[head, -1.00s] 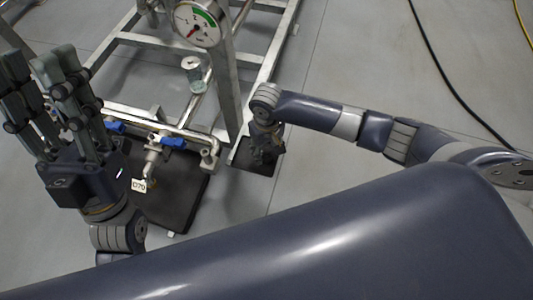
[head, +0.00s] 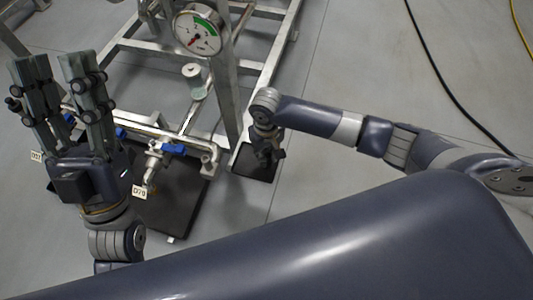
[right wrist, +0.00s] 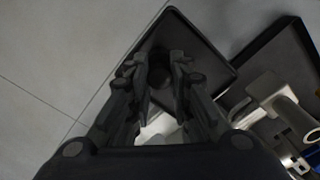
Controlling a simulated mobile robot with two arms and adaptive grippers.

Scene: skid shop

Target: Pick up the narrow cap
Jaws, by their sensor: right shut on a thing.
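My right gripper (head: 268,153) points down over a small dark tray (head: 250,166) on the floor beside the metal frame. In the right wrist view its fingers (right wrist: 160,78) are closed in on a small dark round thing (right wrist: 158,70), which looks like the narrow cap, above the tray (right wrist: 205,50). The fingers and the dim light hide most of it. I cannot tell whether it touches the tray. My left gripper (head: 57,72) is held up at the left with its fingers apart and empty.
A metal frame (head: 228,85) carries a pressure gauge (head: 198,29). Pipework with blue-handled valves (head: 172,149) and a tag (head: 139,192) stands over a larger dark tray (head: 180,205). Cables (head: 440,80) lie on the floor at right. Open floor (head: 340,70) lies right of the frame.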

